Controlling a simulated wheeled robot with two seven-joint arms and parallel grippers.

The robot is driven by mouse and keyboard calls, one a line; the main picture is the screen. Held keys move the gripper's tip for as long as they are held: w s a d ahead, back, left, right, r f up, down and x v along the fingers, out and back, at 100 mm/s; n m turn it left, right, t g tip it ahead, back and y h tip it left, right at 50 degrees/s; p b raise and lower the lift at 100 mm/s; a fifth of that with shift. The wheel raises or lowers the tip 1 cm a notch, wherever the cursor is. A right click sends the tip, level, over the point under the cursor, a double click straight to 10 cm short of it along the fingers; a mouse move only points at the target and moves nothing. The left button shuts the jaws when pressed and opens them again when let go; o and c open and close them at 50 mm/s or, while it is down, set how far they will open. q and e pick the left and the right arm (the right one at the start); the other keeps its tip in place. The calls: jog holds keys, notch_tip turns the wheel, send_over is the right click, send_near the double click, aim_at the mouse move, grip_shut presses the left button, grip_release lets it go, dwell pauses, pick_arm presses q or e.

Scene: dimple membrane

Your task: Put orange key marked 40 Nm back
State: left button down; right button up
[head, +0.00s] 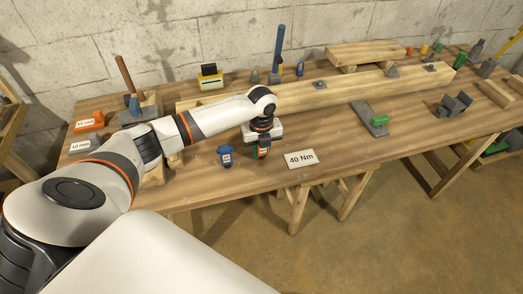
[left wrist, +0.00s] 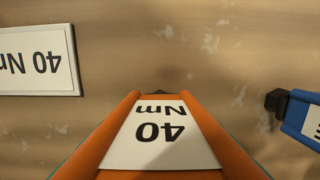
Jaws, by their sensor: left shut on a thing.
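My left gripper (head: 263,150) is over the front of the workbench, pointing down, shut on the orange key. The orange key (left wrist: 213,128) fills the lower middle of the left wrist view, its white label reading 40 Nm upside down. In the head view the key is mostly hidden by the gripper. A white plate marked 40 Nm (head: 300,159) lies on the bench just right of the gripper; it also shows in the left wrist view (left wrist: 38,60). I cannot tell whether the key touches the bench. My right gripper is not in view.
A blue key (head: 225,156) stands just left of the gripper, also at the right of the left wrist view (left wrist: 303,118). A long wooden beam (head: 345,92) lies behind. The bench front right of the plate is clear.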

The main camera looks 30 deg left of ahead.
pick_arm(q)
jog(key=shift+f, duration=0.35)
jog(key=shift+f, duration=0.2)
jog(key=c, duration=1.1)
grip_release()
notch_tip(320, 180, up, 12)
jog(key=shift+r, duration=0.25)
